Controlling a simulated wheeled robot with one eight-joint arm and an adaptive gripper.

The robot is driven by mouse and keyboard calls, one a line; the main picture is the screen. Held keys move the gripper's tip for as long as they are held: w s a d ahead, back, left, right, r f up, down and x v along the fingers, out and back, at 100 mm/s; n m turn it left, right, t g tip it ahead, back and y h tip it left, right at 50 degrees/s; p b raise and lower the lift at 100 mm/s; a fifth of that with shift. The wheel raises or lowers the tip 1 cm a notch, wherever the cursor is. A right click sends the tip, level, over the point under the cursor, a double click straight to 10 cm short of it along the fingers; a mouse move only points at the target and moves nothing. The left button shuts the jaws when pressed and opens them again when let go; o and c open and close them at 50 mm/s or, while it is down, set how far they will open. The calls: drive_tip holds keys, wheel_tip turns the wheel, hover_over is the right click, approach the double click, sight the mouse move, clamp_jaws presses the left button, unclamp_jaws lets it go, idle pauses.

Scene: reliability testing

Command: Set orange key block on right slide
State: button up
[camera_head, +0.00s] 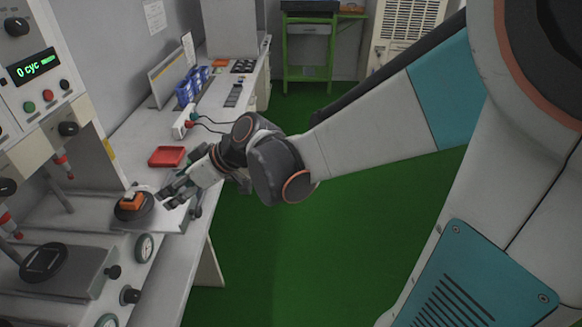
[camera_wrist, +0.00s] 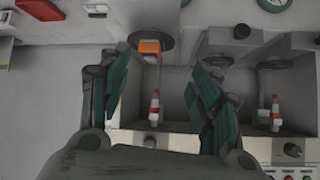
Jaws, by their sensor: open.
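The orange key block (camera_head: 132,201) with a pale top sits on the round dark pad (camera_head: 121,213) of the farther slide in the head view. In the wrist view the block (camera_wrist: 150,47) shows on its dark round pad (camera_wrist: 139,38), ahead of my fingers. My gripper (camera_head: 168,193) is open and empty, just right of the block and apart from it. In the wrist view its fingers (camera_wrist: 156,62) stand either side of the block's line. The nearer slide (camera_head: 60,290) has a dark round pad (camera_head: 43,262) with no block on it.
A test machine with a green display (camera_head: 36,67) stands over the slides, with red-tipped plungers (camera_head: 64,165) above them. Dial gauges (camera_head: 145,248) and knobs line the front. A red tray (camera_head: 167,156) and blue bins (camera_head: 190,86) stand farther along the bench. Green floor lies right.

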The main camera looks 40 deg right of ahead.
drive_tip(key=s+d+r+m+h, duration=0.1)
drive_tip(key=s+d+m+h, duration=0.2)
drive_tip(key=s, duration=0.6)
drive_tip(key=s+d+m+h, duration=0.4)
drive_tip(key=s+d, duration=0.2)
drive_tip(key=s, duration=0.3)
drive_tip(key=shift+d+r, duration=0.15)
drive_tip(key=shift+r, duration=0.2)
